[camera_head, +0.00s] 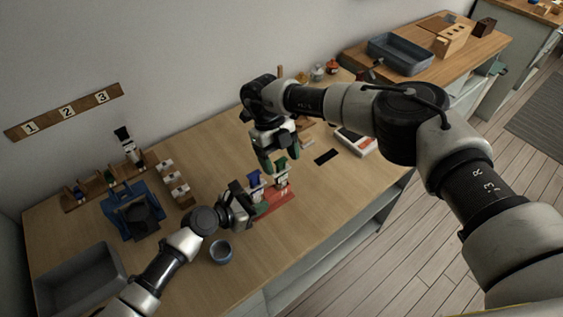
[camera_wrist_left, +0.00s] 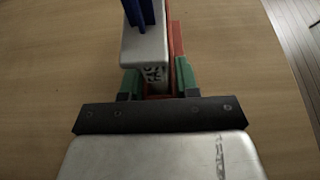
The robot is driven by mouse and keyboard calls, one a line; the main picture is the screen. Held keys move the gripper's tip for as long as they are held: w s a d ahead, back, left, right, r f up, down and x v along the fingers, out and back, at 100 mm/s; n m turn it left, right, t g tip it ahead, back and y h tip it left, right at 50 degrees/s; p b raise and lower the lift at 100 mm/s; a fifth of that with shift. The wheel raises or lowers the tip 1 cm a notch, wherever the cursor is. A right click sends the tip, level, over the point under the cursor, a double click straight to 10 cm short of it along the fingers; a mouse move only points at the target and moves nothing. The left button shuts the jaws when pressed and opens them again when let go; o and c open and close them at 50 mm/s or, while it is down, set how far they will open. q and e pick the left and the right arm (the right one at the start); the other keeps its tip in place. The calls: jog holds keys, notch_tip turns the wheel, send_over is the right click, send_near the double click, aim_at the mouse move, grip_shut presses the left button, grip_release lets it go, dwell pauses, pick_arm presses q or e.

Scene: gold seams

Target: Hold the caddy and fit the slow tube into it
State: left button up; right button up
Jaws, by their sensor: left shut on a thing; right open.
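The red caddy (camera_head: 275,201) lies on the table near its front edge, with two white labelled pieces standing at it. One piece has a blue top (camera_head: 254,179); the other has a green top (camera_head: 281,164). My left gripper (camera_head: 258,207) is shut on the near end of the caddy. In the left wrist view its green pads (camera_wrist_left: 158,88) flank a red part, just before a white body (camera_wrist_left: 145,48) with a partly hidden label and a blue top. My right gripper (camera_head: 279,160) is open above the green-topped piece; whether it touches it I cannot tell.
A small blue-grey cup (camera_head: 220,252) stands left of the caddy. A blue stand (camera_head: 133,212), a wooden rack (camera_head: 100,186) and a grey bin (camera_head: 80,282) are farther left. A black strip (camera_head: 326,156) and a red-white box (camera_head: 355,141) lie right. A side table (camera_head: 480,50) holds a tray.

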jog(key=v, duration=1)
jog(key=shift+r, duration=0.3)
dwell(0.6)
jog(key=shift+w+r, duration=0.1)
notch_tip(320, 180, up, 10)
dwell(0.5)
pick_arm(q)
jog(key=o, duration=1)
jog(key=shift+a, duration=0.1)
